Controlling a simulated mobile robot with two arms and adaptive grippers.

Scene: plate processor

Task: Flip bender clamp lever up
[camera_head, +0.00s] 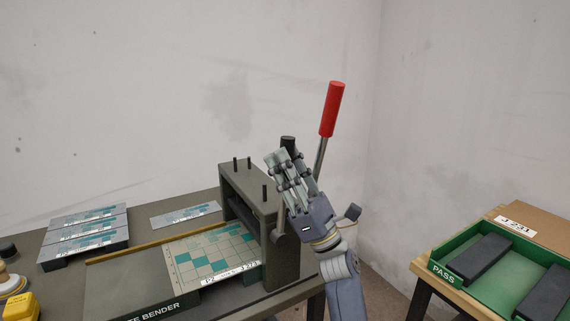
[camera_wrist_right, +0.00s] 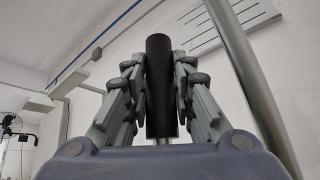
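The plate bender (camera_head: 255,185) is a dark grey frame on the table. A lever with a black handle (camera_head: 288,141) rises steeply from a pivot (camera_head: 279,238) on the bender's right side; I take this as the clamp lever. My right gripper (camera_head: 281,158) is at the handle, hiding most of it and part of the rod. In the right wrist view the black handle (camera_wrist_right: 160,85) stands between the fingers of my right gripper (camera_wrist_right: 160,62), which appear closed against both sides. A second, longer lever has a red grip (camera_head: 332,110) and leans right. My left gripper is out of view.
A gridded plate (camera_head: 212,255) lies on the bender bed. Several plates (camera_head: 88,228) lie at the left, near a yellow object (camera_head: 19,306). A green PASS tray (camera_head: 447,277) with dark blocks stands on a separate table at right. A floor gap separates the tables.

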